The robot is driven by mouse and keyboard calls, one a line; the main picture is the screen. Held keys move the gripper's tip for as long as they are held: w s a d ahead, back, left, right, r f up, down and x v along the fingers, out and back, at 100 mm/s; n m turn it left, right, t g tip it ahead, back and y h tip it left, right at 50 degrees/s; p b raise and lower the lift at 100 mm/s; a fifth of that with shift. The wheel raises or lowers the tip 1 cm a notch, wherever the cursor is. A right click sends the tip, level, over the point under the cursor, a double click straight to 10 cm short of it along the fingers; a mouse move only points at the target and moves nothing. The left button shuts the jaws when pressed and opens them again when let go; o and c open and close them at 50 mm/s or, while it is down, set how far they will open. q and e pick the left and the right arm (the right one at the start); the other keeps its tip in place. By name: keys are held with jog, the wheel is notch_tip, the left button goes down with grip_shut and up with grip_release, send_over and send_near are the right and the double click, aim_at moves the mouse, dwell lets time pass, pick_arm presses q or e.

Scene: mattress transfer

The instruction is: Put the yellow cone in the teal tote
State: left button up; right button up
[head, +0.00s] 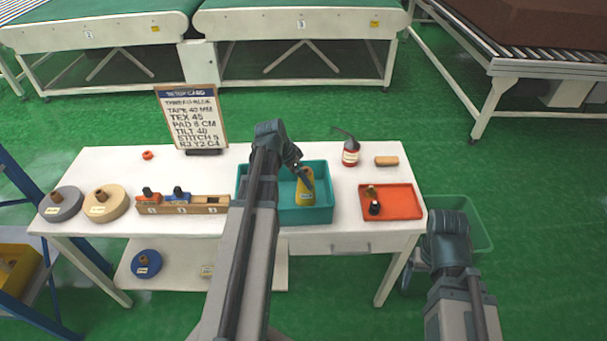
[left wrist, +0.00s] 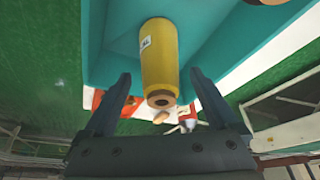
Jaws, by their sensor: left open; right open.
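The yellow cone (head: 306,190) is inside the teal tote (head: 321,215) on the white table, roughly upright. My left gripper (head: 303,172) is over the tote at the cone's upper part. In the left wrist view the cone (left wrist: 160,60) shows between and beyond the open fingers of my left gripper (left wrist: 160,88), with a gap on each side. The tote's teal wall (left wrist: 225,45) lies behind it. My left arm hides part of the tote's left side in the head view. My right gripper (head: 412,272) is low at the table's right front corner, away from the cone.
A red tray (head: 400,207) with small items sits right of the tote. A wooden block with plugs (head: 210,205) and two discs (head: 104,203) are at left. A green bin (head: 475,215) is beyond the right edge.

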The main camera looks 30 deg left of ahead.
pick_arm(q)
jog(key=p+v, duration=0.5)
jog(key=v, duration=0.1)
jog(key=shift+s+r, duration=0.2)
jog(key=shift+r, duration=0.2)
jog(key=shift+f, duration=0.1)
jog(key=b+x, duration=1.1)
jog(key=x, duration=0.1)
jog(key=shift+w+f, duration=0.1)
jog(key=shift+f, duration=0.05)
jog(key=shift+r, duration=0.2)
